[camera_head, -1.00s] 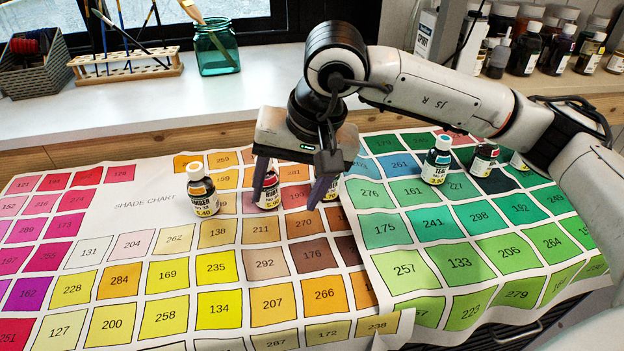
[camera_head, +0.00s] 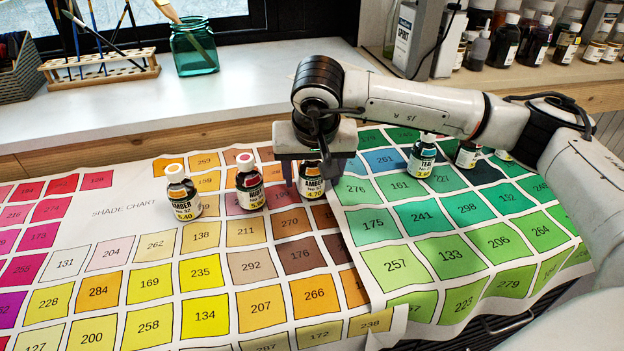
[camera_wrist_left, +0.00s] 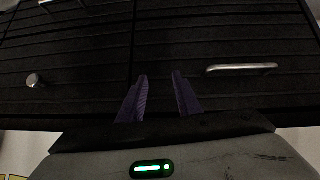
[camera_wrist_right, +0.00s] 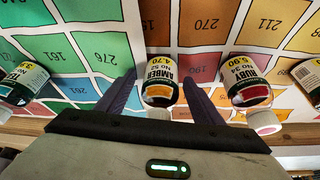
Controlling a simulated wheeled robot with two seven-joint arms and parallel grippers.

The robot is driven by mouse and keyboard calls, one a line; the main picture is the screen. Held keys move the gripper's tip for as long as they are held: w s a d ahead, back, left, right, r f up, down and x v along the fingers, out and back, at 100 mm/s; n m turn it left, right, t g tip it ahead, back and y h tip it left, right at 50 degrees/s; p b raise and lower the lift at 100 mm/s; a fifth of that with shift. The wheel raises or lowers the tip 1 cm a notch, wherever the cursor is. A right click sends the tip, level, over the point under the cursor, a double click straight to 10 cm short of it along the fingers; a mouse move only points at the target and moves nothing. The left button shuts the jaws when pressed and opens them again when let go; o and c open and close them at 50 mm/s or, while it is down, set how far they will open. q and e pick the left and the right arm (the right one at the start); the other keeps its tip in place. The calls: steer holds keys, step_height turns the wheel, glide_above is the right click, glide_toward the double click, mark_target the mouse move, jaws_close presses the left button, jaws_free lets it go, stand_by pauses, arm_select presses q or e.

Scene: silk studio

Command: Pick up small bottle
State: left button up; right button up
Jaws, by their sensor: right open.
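Several small labelled bottles stand on the shade chart. An amber bottle priced 4.70 (camera_head: 313,188) is partly covered by my right gripper (camera_head: 313,172). A ruby bottle (camera_head: 250,185) with a red-topped cap stands just left, and another amber bottle priced 5.40 (camera_head: 182,195) stands further left. My left gripper (camera_wrist_left: 160,100) shows only in its own wrist view, fingers apart and empty before a dark slatted surface.
A teal bottle (camera_head: 421,160) and another dark bottle (camera_head: 466,155) stand right of my right gripper. Behind are a windowsill (camera_head: 250,90), a green glass jar (camera_head: 194,48), a wooden brush rack (camera_head: 100,70) and shelved bottles. The chart's front is clear.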

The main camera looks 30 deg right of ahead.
steer(key=shift+f, duration=0.25)
steer(key=shift+w, duration=0.1)
steer(key=c, duration=1.2)
